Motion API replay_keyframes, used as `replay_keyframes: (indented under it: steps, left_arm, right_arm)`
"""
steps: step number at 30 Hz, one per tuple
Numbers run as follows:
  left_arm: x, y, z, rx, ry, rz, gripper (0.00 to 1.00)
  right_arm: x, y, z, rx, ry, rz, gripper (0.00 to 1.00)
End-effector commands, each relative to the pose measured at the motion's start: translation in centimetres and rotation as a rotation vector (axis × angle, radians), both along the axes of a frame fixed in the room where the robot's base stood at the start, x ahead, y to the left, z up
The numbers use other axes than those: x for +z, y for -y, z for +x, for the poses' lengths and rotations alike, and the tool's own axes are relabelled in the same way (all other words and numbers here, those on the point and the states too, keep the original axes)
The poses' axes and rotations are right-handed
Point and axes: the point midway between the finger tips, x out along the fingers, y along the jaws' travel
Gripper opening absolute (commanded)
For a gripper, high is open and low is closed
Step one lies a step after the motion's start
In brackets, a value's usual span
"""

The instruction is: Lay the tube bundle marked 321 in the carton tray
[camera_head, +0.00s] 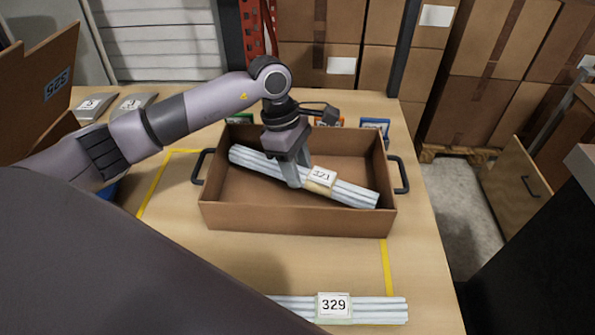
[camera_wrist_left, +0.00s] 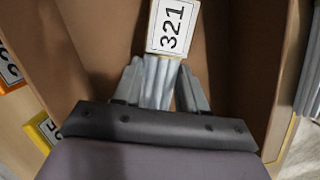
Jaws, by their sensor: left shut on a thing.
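The tube bundle marked 321 (camera_head: 350,190) is a set of pale grey tubes with a band and a white label. It lies slanted within the carton tray (camera_head: 290,219), a brown box with dark side handles. Whether it touches the tray's floor I cannot tell. My left gripper (camera_head: 300,182) is shut on the bundle, just left of its label. The left wrist view shows the bundle's tubes (camera_wrist_left: 157,82) between the two fingers (camera_wrist_left: 156,90), with the 321 label above. My right gripper is not in view.
Another bundle marked 329 (camera_head: 375,311) lies on the table in front of the tray. Yellow tape (camera_head: 152,200) marks the table around the tray. Numbered grey pieces (camera_head: 95,106) stand at the back left. A brown panel marked 325 (camera_head: 52,75) rises at the left.

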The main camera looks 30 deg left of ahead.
Motion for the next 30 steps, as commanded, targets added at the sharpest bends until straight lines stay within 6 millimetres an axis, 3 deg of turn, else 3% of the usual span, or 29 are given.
replay_keyframes:
  steps: [4, 15, 16, 18, 30]
  left_arm:
    - [-1.8, 0.0, 0.0, 0.001, -0.001, 0.0, 0.07]
    - [-2.4, 0.0, 0.0, -0.001, 0.001, 0.0, 0.07]
    - [-2.2, 0.0, 0.0, -0.001, 0.0, 0.0, 0.51]
    - [-2.2, 0.0, 0.0, -0.001, 0.0, 0.0, 0.67]
    - [-1.6, 0.0, 0.0, -0.001, 0.001, 0.0, 0.67]
  right_arm:
    - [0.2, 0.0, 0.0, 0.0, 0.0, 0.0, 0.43]
    - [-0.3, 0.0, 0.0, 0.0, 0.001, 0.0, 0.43]
    - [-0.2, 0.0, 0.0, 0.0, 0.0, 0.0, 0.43]
    - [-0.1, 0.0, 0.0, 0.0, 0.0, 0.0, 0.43]
    - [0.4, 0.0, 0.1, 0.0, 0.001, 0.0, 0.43]
